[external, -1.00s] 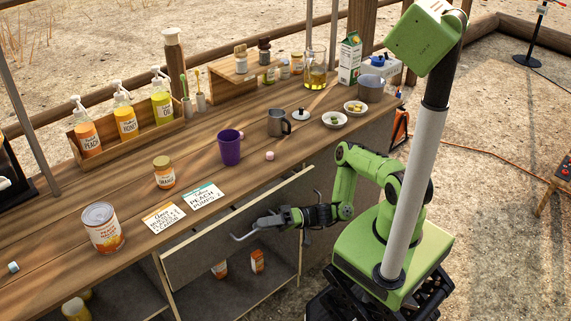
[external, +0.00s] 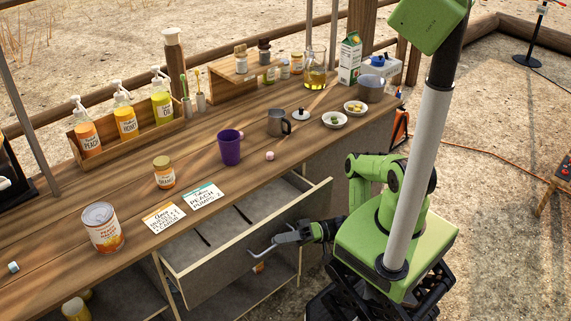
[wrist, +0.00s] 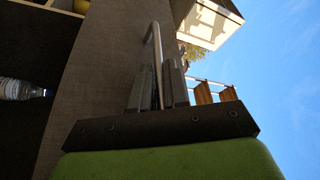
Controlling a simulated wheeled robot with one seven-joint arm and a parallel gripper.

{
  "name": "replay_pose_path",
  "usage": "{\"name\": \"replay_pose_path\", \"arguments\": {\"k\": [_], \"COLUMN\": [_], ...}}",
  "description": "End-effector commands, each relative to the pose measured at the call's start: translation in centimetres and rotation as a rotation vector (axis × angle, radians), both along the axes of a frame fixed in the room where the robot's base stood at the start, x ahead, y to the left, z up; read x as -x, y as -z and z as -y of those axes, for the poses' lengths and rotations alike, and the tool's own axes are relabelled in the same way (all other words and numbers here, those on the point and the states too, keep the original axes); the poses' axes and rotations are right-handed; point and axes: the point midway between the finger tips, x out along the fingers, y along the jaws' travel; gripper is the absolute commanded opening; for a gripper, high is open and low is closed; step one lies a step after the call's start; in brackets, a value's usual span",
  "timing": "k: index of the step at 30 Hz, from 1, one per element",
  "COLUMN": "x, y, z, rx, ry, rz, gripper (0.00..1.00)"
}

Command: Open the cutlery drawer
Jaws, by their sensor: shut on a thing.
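The cutlery drawer (external: 262,239) sits under the wooden counter and is pulled well out, with its grey inside and dark dividers showing. Its bar handle (external: 262,252) is on the front face. My gripper (external: 284,239) is at the drawer front and is shut on the handle. In the wrist view the gripper's two fingers (wrist: 157,88) close around the bent metal handle (wrist: 154,40), with the drawer's front panel (wrist: 105,65) beside them. The fingers hide part of the handle.
The counter holds a purple mug (external: 229,148), a large can (external: 102,228), an orange-labelled jar (external: 164,172) and two cards (external: 163,217). An open shelf with a few items lies below the drawer. Bare ground is free to the right of my base.

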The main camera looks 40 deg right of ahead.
Motion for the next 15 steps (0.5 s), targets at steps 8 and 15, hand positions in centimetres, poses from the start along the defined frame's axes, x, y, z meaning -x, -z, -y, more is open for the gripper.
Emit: {"name": "replay_pose_path", "arguments": {"k": [8,15], "x": [0.91,0.86], "y": [0.18,0.14], "z": [-0.01,-0.01], "rx": [0.004,0.003], "ry": [-0.001,0.001], "rz": [0.002,0.001], "gripper": [0.0,0.35]}}
